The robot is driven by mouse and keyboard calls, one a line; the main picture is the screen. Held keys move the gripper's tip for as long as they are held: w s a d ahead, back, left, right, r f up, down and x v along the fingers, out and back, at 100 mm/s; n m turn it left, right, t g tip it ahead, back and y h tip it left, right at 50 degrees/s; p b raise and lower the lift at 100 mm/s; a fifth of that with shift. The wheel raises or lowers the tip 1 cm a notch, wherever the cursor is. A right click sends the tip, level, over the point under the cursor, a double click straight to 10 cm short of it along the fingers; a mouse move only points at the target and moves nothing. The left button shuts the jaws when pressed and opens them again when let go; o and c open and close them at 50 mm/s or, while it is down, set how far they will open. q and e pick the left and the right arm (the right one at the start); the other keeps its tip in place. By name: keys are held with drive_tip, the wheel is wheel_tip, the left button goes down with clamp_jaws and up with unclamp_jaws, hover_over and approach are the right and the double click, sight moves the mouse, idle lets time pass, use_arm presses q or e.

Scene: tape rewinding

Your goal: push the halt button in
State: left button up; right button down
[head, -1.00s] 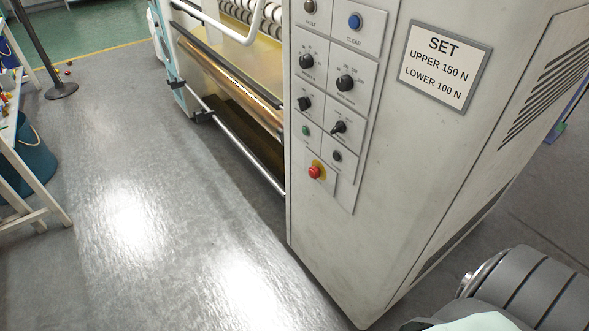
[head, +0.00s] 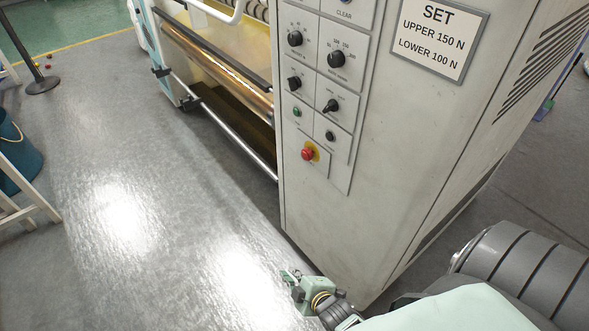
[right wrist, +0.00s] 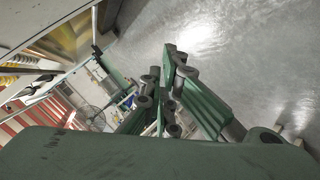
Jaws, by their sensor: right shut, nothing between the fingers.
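The red halt button (head: 307,154) sits on a yellow plate low on the control panel of the grey machine cabinet. My right gripper (head: 290,276) is at the lower middle of the head view, below the button and in front of the cabinet's lower corner, well apart from the button. In the right wrist view my right gripper's fingers (right wrist: 168,92) are together with nothing between them. The button is not seen in the right wrist view. My left gripper is not in view.
The cabinet (head: 380,170) carries black knobs (head: 337,60) and a small green button (head: 297,112) above the halt button. A sign (head: 440,38) is to their right. A roller machine with a rail (head: 230,130) stands left. The floor (head: 140,200) is mostly clear; a teal bin (head: 12,155) is far left.

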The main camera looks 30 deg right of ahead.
sight(304, 156)
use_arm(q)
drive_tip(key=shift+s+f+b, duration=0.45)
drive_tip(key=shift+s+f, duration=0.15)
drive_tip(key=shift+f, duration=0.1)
use_arm(e)
drive_tip(key=w+d+r+n+t+h, duration=0.1)
drive_tip(key=w+d+r+n+t, duration=0.1)
drive_tip(key=r, duration=0.6)
drive_tip(key=w+d+r+n+t+h, duration=0.1)
drive_tip(key=w+d+r+n+t, duration=0.1)
drive_tip(key=r, duration=0.6)
drive_tip(key=w+d+r+n+t, duration=0.2)
drive_tip(key=w+r, duration=0.1)
drive_tip(key=r, duration=0.6)
drive_tip(key=shift+w+d+t+h, duration=0.3)
drive_tip(key=shift+w+d+h, duration=0.1)
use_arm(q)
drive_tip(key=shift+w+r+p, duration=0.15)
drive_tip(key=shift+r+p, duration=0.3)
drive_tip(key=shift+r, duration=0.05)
use_arm(e)
drive_tip(key=w+d, duration=0.5)
drive_tip(key=w, duration=0.5)
drive_tip(key=shift+d, duration=0.3)
drive_tip(key=shift+w+f, duration=0.1)
